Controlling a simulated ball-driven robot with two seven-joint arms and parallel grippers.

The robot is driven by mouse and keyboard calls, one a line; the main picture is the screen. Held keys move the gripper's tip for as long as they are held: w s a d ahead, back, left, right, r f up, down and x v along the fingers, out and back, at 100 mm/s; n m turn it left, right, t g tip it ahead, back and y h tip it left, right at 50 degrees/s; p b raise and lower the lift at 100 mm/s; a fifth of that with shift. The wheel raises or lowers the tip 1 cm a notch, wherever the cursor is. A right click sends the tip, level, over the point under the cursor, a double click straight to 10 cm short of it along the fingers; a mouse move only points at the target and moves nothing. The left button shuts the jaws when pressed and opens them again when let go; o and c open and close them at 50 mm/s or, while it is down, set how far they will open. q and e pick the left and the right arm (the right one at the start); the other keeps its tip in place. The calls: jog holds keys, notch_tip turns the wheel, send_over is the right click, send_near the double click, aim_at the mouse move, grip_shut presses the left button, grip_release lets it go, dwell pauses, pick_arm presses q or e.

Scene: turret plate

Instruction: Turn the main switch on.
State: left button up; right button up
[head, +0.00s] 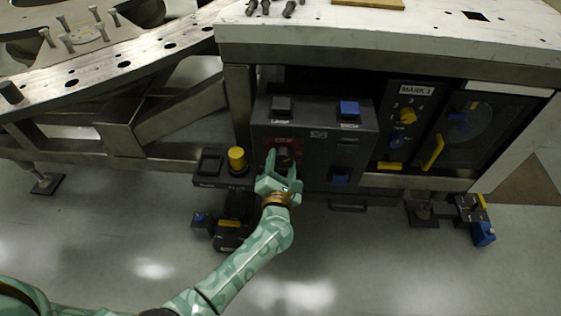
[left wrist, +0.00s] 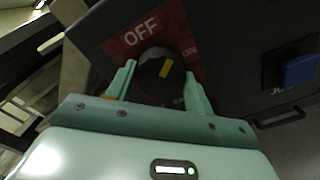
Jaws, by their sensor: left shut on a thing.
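The main switch is a dark round knob (left wrist: 152,74) with a yellow pointer mark, set on a red plate (left wrist: 128,42) that reads OFF and ON. In the left wrist view the pointer mark leans up and right, between the two words. In the head view the red plate (head: 271,143) is on the front of the dark control box (head: 320,131). My left gripper (head: 283,163) is at the plate, with one finger on each side of the knob, shut on it. The fingers hide part of the knob in the head view. My right gripper is not in view.
Grey (head: 281,105) and blue (head: 348,107) push buttons sit on top of the box. A yellow button (head: 236,158) is close left of my gripper. A white plate edge (head: 400,52) overhangs behind.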

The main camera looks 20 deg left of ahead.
pick_arm(q)
jog(key=m+p, duration=0.1)
jog(key=m, duration=0.2)
jog(key=shift+r, duration=0.15)
jog(key=shift+m+p, duration=0.4)
jog(key=shift+m, duration=0.8)
jog(key=shift+m+p, duration=0.35)
jog(key=shift+m, duration=0.65)
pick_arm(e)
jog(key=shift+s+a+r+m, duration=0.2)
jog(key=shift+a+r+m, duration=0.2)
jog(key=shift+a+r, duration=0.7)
pick_arm(q)
jog(key=shift+m, duration=0.4)
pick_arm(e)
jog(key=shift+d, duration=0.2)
pick_arm(q)
jog(key=shift+f, duration=0.2)
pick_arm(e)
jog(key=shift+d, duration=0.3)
pick_arm(q)
jog(key=o, duration=1)
